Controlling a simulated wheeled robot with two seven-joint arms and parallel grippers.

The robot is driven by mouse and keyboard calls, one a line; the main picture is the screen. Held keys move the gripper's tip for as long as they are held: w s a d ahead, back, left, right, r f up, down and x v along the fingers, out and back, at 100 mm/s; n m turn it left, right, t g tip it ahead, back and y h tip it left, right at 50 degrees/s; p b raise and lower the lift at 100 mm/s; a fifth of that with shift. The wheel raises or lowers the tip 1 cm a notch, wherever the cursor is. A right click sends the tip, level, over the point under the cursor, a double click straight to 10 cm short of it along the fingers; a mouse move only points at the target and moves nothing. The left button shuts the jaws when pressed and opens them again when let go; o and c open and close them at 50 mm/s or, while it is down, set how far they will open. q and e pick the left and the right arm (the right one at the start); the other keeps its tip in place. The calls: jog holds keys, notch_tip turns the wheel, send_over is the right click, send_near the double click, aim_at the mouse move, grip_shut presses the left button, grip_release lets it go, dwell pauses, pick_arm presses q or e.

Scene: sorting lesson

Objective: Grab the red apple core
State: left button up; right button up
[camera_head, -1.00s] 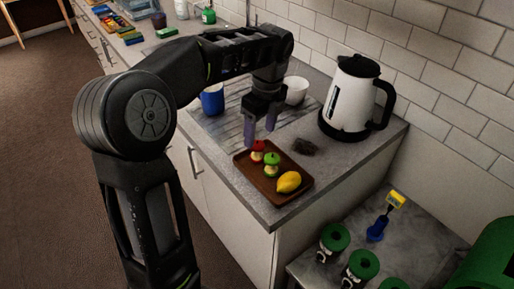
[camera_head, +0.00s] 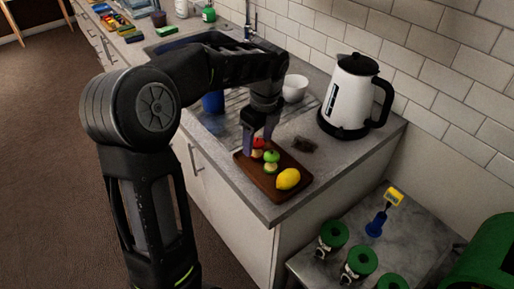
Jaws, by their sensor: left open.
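The red apple core (camera_head: 258,148) stands at the back left of a brown tray (camera_head: 275,194) on the counter. A green apple core (camera_head: 271,160) stands just in front of it to the right, and a yellow lemon (camera_head: 288,179) lies at the tray's front right. My left gripper (camera_head: 257,147) points down at the red core, open, with one finger to its left and the other behind it to the right. The fingers partly overlap the core in the picture; I cannot tell whether they touch it. My right gripper is not in view.
A brown crumpled scrap (camera_head: 303,145) lies right of the tray. A white kettle (camera_head: 347,97) stands behind it. A white cup (camera_head: 295,88) and a blue cup (camera_head: 213,102) are near my left arm. Green-topped containers (camera_head: 333,234) stand on the lower surface at front right.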

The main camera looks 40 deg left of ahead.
aim_at(258, 142)
pick_arm(q)
jog(key=f, duration=0.3)
jog(key=shift+a+f, duration=0.25)
jog(key=shift+c, duration=0.4)
grip_shut()
dwell(0.5)
